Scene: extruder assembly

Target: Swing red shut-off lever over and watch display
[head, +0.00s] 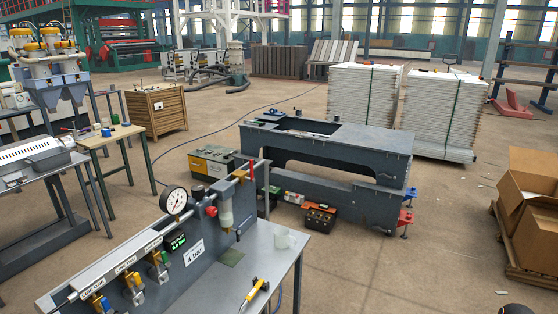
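A grey panel stands on a metal bench in the front left of the head view. A small display (177,241) with green digits is on it; the digits look like a bar reading near zero, too small to be sure. A round white pressure gauge (174,201) sits above the display. A red part (240,174) shows at the panel's upper right end, above a clear filter bowl (225,215); I cannot tell if it is the shut-off lever. A red knob (211,211) is left of the bowl. My gripper is not in view.

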